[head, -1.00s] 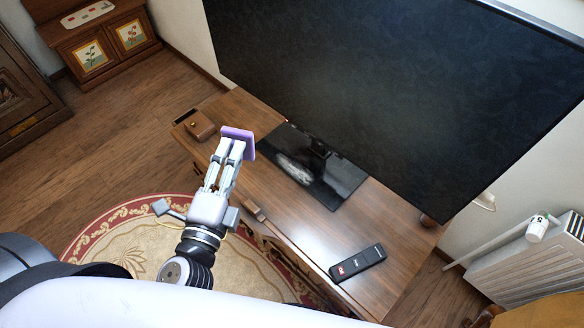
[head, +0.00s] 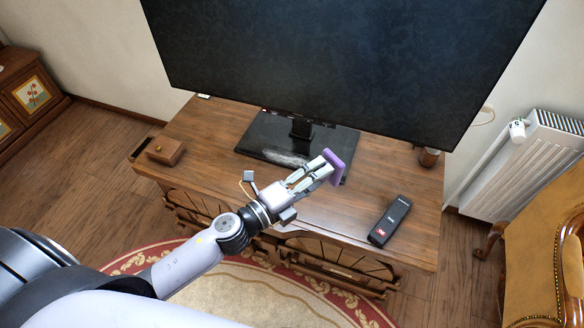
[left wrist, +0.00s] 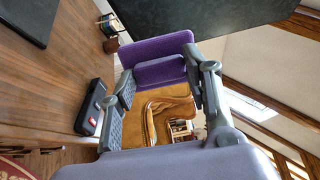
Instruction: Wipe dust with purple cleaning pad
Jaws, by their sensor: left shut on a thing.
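My left gripper (head: 322,170) is shut on the purple cleaning pad (head: 337,167) and holds it in front of the right part of the black TV base (head: 330,137). Whether the pad touches anything is hard to tell. In the left wrist view the pad (left wrist: 160,58) sits between the two fingers. A whitish-grey dust patch (head: 285,158) lies on the front part of the TV base, left of the pad. My right gripper is not in view.
The wooden TV cabinet (head: 330,215) bears a black remote (head: 391,221) at right and a small wooden box (head: 165,150) at left. The large TV (head: 340,60) overhangs the back. A jar (head: 429,157) stands at the back right. A radiator (head: 520,165) and an armchair (head: 540,250) are at right.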

